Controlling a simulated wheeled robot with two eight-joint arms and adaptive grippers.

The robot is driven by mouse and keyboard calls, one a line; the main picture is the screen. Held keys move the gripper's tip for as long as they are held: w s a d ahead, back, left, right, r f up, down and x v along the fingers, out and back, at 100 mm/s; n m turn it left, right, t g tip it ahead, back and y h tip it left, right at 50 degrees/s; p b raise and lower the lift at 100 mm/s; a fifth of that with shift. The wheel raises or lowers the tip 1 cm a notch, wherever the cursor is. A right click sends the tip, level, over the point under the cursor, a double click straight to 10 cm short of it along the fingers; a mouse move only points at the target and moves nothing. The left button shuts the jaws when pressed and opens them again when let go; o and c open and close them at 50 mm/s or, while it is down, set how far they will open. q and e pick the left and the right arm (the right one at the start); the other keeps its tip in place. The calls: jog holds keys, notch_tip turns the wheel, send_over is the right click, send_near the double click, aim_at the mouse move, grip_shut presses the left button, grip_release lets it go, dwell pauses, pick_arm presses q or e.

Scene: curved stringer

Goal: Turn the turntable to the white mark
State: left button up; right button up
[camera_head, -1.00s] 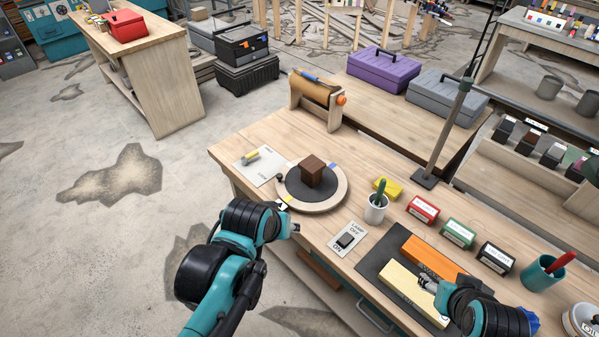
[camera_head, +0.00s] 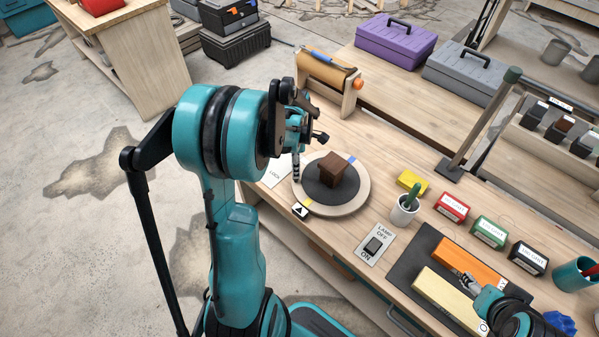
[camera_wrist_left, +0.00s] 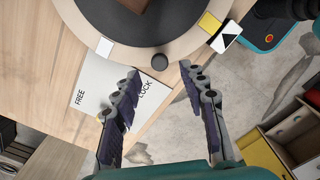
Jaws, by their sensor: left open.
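The turntable (camera_head: 361,197) has a pale wooden ring, a dark centre and a brown block (camera_head: 338,178) on it. Its yellow mark (camera_head: 308,202) lies beside the fixed black triangle pointer (camera_head: 300,210); a blue mark (camera_head: 351,160) is at the back. In the left wrist view the white mark (camera_wrist_left: 104,47) lies left of a dark round knob (camera_wrist_left: 160,62) at the rim. My left gripper (camera_wrist_left: 160,76) is open, its fingertips either side of the knob in that picture; contact is unclear. My right gripper (camera_head: 466,280) is over the orange and cream blocks; its jaws are unclear.
The FREE/LOCK plate (camera_wrist_left: 92,82) is partly behind my left finger. A lamp switch plate (camera_head: 375,244), a cup with a green handle (camera_head: 404,209), a yellow block (camera_head: 412,182) and small labelled boxes stand to the right. A paper-roll stand (camera_head: 327,80) is behind the turntable.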

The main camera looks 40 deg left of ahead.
pick_arm(q)
notch_tip(320, 180, down, 6)
jog(key=shift+f+b, duration=0.1)
jog(key=shift+b, duration=0.8)
grip_shut()
